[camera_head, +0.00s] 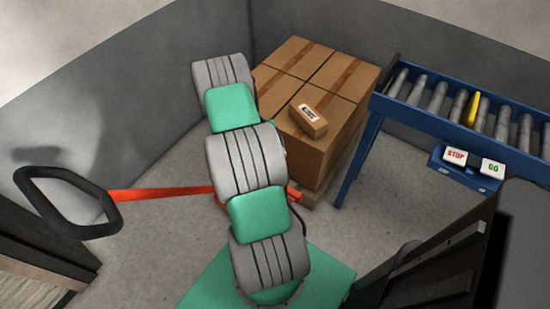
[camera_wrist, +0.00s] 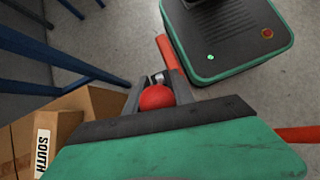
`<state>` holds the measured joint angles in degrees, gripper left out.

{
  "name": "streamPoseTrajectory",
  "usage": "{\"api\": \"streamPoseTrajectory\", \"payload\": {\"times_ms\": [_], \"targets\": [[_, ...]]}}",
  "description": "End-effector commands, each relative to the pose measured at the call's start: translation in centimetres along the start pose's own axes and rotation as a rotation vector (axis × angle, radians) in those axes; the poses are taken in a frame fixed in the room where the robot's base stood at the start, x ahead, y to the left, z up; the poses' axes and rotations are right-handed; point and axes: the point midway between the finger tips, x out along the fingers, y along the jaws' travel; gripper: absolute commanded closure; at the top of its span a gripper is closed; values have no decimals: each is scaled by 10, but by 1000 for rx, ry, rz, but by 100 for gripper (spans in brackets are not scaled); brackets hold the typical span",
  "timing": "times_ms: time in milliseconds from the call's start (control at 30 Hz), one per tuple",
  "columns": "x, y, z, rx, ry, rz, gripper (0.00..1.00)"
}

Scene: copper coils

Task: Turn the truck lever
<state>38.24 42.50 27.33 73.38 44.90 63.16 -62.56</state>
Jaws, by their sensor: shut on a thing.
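In the wrist view, the truck lever's round red knob (camera_wrist: 156,97) sits between the two dark fingers of my gripper (camera_wrist: 157,84). The fingers are shut on the knob, one on each side of it. A red bar (camera_wrist: 167,51) of the truck shows just beyond the fingertips. In the head view, the truck's red shaft (camera_head: 160,193) runs left to a black loop handle (camera_head: 68,201). A short red part (camera_head: 294,193) of the truck shows right of my arm. My arm hides the gripper and the knob in the head view.
Stacked cardboard boxes (camera_head: 325,148) stand on a pallet behind my arm, with a small labelled box (camera_head: 308,120) on top. A blue roller conveyor (camera_head: 425,118) with STOP and GO buttons stands at right. Grey walls enclose the back. Floor at left is partly clear.

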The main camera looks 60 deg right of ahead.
Motion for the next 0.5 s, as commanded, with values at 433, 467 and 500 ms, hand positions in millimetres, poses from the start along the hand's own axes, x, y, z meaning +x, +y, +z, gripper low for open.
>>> {"api": "streamPoseTrajectory", "payload": {"times_ms": [433,467,500], "targets": [[-4,0,0,2,5,1,100],[-4,0,0,2,5,1,69],[-4,0,0,2,5,1,66]]}}
